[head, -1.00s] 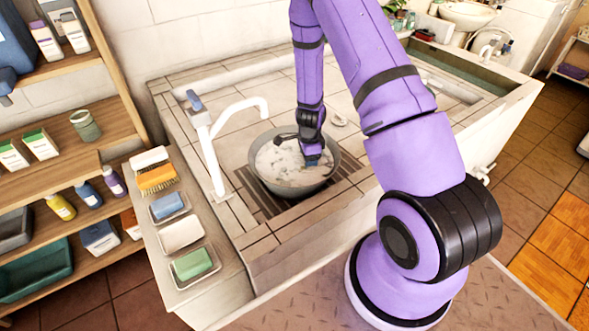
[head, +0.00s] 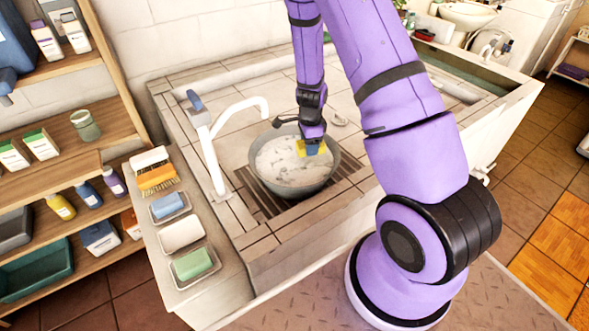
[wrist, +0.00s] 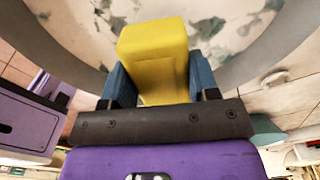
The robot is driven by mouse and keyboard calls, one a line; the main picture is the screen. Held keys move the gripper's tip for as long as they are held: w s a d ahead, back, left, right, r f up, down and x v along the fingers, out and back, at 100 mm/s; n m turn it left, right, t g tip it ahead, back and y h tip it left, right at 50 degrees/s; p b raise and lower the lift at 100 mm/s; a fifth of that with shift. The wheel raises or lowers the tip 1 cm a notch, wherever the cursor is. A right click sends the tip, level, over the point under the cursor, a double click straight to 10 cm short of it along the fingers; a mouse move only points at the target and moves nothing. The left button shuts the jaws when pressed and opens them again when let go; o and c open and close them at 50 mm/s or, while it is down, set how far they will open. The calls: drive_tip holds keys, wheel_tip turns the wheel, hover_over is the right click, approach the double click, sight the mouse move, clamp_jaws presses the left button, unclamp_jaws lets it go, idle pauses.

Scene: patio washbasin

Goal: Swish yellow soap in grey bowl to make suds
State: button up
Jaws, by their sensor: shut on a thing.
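The grey bowl (head: 266,181) stands on the dark slatted grate in the basin, beside the white tap. White foam (head: 285,165) with grey-green gaps covers most of the water in it. My gripper (head: 312,148) is over the bowl's back right part, above the foam. It is shut on the yellow soap (wrist: 158,52), a block held between two blue fingers in the wrist view. The soap also shows as a small yellow patch in the head view (head: 302,148). In the wrist view the soap's far end points towards the foam and the bowl's inner wall (wrist: 245,60).
The white tap (head: 209,150) rises left of the bowl, its spout reaching towards it. On the left ledge lie a brush (head: 157,177) and dishes with blue (head: 167,205), white (head: 182,233) and green soap (head: 193,263). Shelves with bottles stand further left.

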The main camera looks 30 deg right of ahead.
drive_tip(key=shift+r, duration=2.7)
drive_tip(key=shift+s, duration=0.1)
